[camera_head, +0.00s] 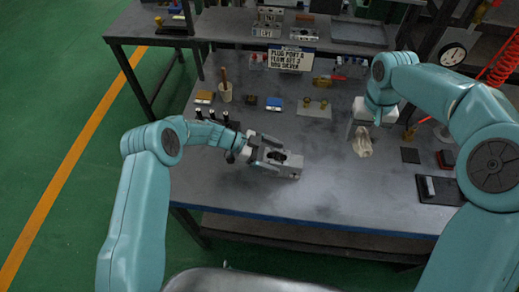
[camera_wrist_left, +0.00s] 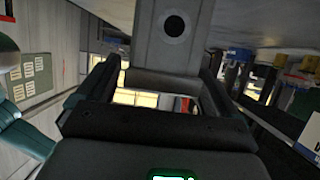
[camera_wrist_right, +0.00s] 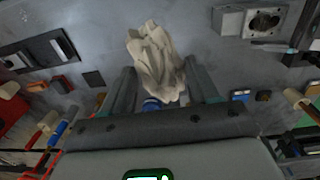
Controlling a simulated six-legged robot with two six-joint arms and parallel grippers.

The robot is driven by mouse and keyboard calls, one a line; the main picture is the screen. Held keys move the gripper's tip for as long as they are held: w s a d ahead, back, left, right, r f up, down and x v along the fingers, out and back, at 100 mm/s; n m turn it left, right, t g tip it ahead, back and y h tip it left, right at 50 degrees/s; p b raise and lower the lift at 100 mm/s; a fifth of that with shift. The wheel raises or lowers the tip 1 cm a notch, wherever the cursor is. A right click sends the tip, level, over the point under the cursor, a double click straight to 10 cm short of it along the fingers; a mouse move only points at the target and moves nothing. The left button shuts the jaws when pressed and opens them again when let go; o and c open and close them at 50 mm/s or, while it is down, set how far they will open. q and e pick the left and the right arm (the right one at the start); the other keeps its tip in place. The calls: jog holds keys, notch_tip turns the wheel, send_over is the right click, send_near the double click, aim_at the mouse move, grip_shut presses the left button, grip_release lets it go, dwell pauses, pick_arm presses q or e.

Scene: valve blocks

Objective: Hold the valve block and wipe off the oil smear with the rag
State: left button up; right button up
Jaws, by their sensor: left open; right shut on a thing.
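The grey metal valve block (camera_head: 288,167) lies on the bench near its front edge, with a dark round opening on top. My left gripper (camera_head: 262,152) is open at the left end of the block. In the left wrist view the block (camera_wrist_left: 175,40) shows between and beyond the two fingers. My right gripper (camera_wrist_right: 162,85) is shut on a crumpled cream rag (camera_wrist_right: 155,58), which hangs beyond the fingertips. In the head view the rag (camera_head: 363,145) is to the right of the block, low over the bench or touching it. I cannot make out the oil smear clearly.
A sign (camera_head: 290,59) stands at the back. A dark tray (camera_head: 440,190) lies at right. Bench between block and rag is clear.

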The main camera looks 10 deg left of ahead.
pick_arm(q)
jog(key=shift+d+f, duration=0.2)
jog(key=shift+d, duration=0.35)
grip_shut()
